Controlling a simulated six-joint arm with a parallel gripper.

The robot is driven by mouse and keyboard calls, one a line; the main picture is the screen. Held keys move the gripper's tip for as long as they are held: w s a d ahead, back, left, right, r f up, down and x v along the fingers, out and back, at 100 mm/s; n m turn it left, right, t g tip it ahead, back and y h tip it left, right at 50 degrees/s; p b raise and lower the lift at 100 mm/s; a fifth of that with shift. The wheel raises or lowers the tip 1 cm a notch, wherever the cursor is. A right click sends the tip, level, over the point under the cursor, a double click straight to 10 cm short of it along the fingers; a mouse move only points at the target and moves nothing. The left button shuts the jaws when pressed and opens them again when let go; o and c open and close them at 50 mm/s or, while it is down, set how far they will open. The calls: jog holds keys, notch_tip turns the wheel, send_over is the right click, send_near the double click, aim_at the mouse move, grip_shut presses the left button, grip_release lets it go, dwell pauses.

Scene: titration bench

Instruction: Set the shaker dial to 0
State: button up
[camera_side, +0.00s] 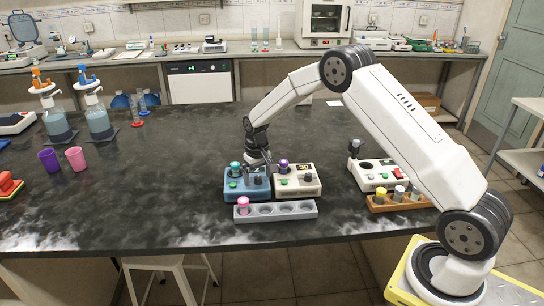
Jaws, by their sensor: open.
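My gripper (261,167) points down over a blue bench unit (233,194), near the seam with a white unit (310,190) beside it on the right. Its jaws are open. The blue unit has a teal-capped vial (235,168), a green button and a small dark knob (258,180) just below my fingers. I cannot tell whether my fingers touch the knob. The white unit has a display (303,167) reading 30, a purple-capped vial (284,166), a green button and a dark knob (308,178). Which unit is the shaker is not clear, and dial markings are too small to read.
A grey rack (292,210) with a pink-capped vial (242,204) stands in front of both units. Right are another white device (367,183) and an orange rack (381,206). Cups (76,158) and pump bottles (99,122) stand left. The bench between is clear.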

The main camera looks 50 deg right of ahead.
jog(key=c, duration=1.3)
jog(key=n, duration=1.2)
jog(key=o, duration=0.4)
jog(key=shift+c, duration=0.2)
jog(key=c, duration=0.4)
jog(key=shift+o, duration=0.2)
